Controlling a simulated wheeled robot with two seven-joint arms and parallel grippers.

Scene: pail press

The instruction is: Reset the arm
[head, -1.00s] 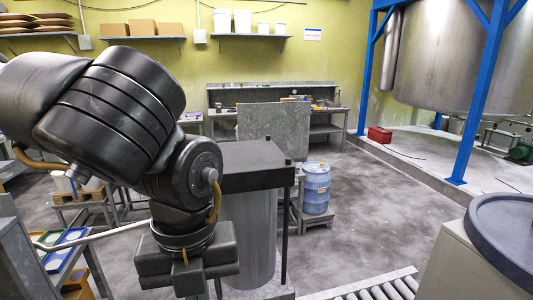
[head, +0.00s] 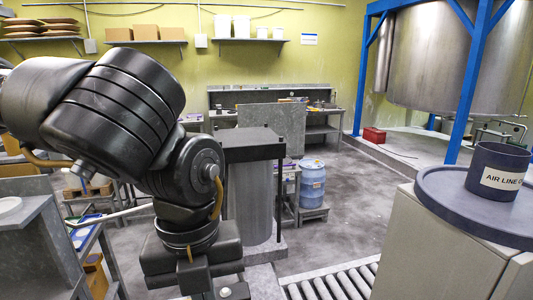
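My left arm (head: 120,105), black and bulky, fills the left part of the head view. It is bent at the elbow, with its forearm pointing down. The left gripper end (head: 195,270) is a dark block at the bottom edge; its fingertips do not show clearly, so I cannot tell whether it is open or holds anything. My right arm and gripper are out of view. A thin pale bar (head: 112,217) runs behind my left arm. A press-like machine (head: 252,190), a grey cylinder under a dark flat top, stands just right of the arm.
A roller conveyor (head: 335,283) lies at bottom centre. At right a cabinet (head: 440,250) carries a round dark tray (head: 440,205) with a labelled blue pot (head: 497,170). A blue drum (head: 312,185) stands beyond the press. A grey bench (head: 45,240) is close at left. Open floor (head: 355,195) lies at centre right.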

